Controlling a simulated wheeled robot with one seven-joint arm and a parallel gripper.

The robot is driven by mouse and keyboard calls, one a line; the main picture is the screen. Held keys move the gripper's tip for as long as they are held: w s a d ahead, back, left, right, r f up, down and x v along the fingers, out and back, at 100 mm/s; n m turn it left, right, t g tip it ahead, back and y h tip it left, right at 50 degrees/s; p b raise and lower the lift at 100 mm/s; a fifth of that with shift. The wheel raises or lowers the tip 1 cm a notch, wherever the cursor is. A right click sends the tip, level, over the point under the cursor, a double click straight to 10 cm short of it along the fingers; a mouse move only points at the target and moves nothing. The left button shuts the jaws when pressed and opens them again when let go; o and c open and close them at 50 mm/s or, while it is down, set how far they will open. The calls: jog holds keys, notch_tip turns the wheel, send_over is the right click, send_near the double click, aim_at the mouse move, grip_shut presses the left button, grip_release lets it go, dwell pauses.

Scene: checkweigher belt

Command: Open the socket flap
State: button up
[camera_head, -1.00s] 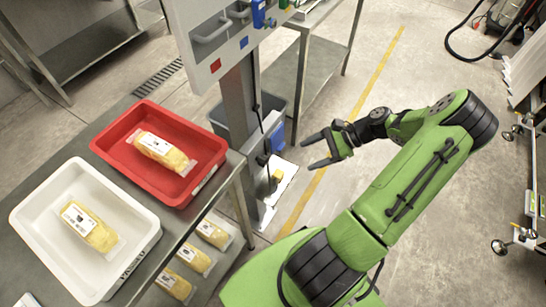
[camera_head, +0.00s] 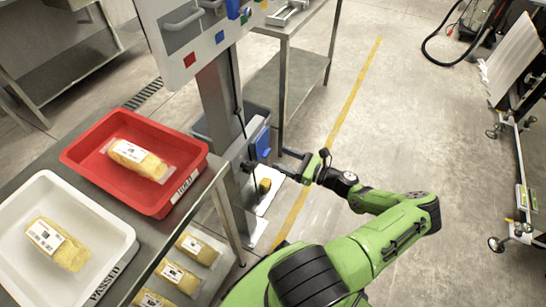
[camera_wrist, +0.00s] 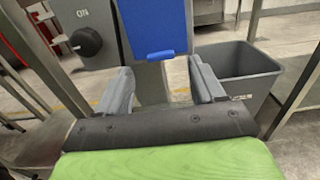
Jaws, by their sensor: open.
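The blue socket flap (camera_head: 263,141) is on the side of the grey upright post and looks closed. In the wrist view the blue flap (camera_wrist: 155,27) hangs straight ahead, with a small lip along its lower edge. My gripper (camera_head: 276,162) is just to the right of the flap in the head view. In the wrist view my gripper (camera_wrist: 161,85) is open, its fingers on either side below the flap's lower edge. Nothing is between the fingers, and I cannot tell whether either touches the flap.
A black knob on a grey box (camera_wrist: 87,42) is left of the flap. A grey bin (camera_wrist: 240,70) stands behind at right. A red tray (camera_head: 100,134) and a white tray (camera_head: 117,225) hold packs on the table at left.

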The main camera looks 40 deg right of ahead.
aim_at(268, 153)
jog(key=x, duration=0.4)
jog(key=shift+w+b, duration=0.25)
jog(key=shift+b, duration=0.1)
grip_shut()
